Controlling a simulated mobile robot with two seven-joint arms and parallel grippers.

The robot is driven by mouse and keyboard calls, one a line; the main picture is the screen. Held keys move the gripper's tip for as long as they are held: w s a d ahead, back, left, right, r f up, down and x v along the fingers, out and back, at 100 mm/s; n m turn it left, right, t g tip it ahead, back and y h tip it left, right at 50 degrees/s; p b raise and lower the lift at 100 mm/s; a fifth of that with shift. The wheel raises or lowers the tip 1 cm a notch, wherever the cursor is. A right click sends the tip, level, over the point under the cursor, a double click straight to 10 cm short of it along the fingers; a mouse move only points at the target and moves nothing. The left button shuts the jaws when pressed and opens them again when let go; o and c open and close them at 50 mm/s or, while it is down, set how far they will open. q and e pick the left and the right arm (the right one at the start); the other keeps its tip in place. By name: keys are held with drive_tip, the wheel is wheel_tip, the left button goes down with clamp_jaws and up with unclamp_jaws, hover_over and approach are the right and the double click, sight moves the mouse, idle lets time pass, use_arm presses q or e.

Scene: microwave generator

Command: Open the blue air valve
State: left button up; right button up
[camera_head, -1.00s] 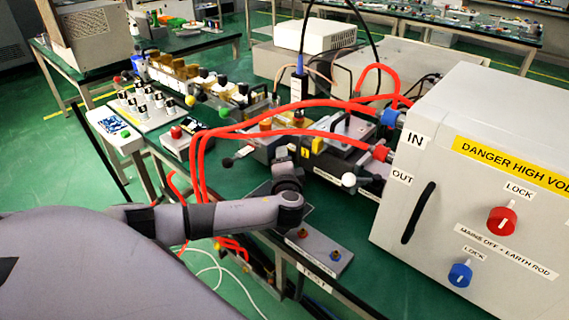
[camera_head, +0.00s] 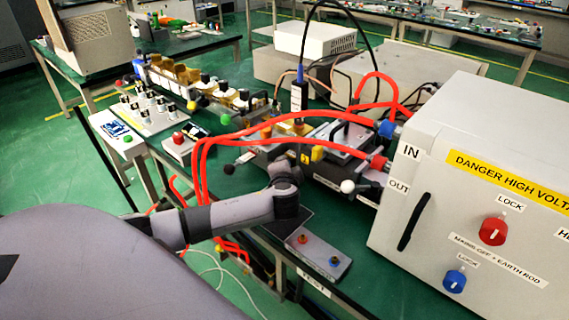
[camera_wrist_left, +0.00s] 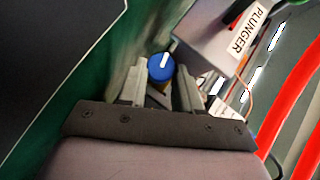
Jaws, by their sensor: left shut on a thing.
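The blue air valve (camera_wrist_left: 161,68) is a round blue knob with a white pointer mark on a brassy stem. It shows in the left wrist view, beside a grey block labelled PLUNGER (camera_wrist_left: 216,30). My left gripper (camera_wrist_left: 162,80) has one finger on each side of the knob and is shut on it. The white mark points up and slightly right in that view. In the head view, my own wrist hides the left fingers and this knob, at the bench's front edge. My right gripper is not in view.
A grey cabinet (camera_head: 500,190) with a red LOCK knob (camera_head: 492,231) and a blue LOCK knob (camera_head: 455,281) stands at right. A small plate (camera_head: 318,252) with red and blue knobs lies beside my wrist. Red hoses (camera_head: 250,131) arch over the bench near my arm.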

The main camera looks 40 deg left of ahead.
use_arm(q)
drive_tip(key=shift+r+n+h+p, duration=0.15)
drive_tip(key=shift+n+h+p, duration=0.25)
drive_tip(key=shift+h+p, duration=0.15)
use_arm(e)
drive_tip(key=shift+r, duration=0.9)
use_arm(q)
drive_tip(key=o, duration=1.1)
drive_tip(key=shift+c, duration=0.2)
drive_tip(key=shift+a, duration=0.1)
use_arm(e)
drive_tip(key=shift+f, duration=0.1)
